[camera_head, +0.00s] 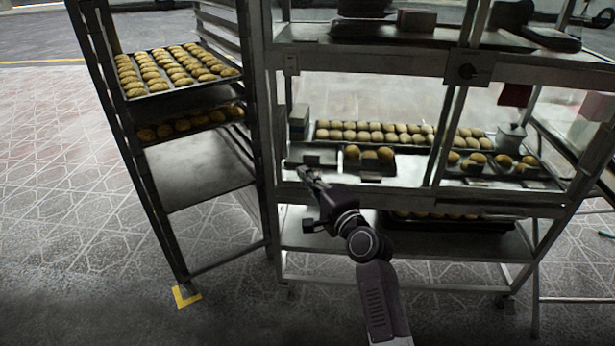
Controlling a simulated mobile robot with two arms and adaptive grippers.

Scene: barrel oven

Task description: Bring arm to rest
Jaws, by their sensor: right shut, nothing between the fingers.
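My right arm comes in from the bottom, a little right of the middle. Its gripper (309,177) is shut and empty. It lies in front of the middle shelf of the metal shelving unit (520,75), near that unit's left post. Whether it touches the shelf edge I cannot tell. My left gripper is not in view.
A tall tray rack (205,175) with trays of buns (170,72) stands at left. The shelving unit holds more buns (370,132) on its middle shelf and a dark tray (455,223) below. Patterned floor (70,180) at far left is clear.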

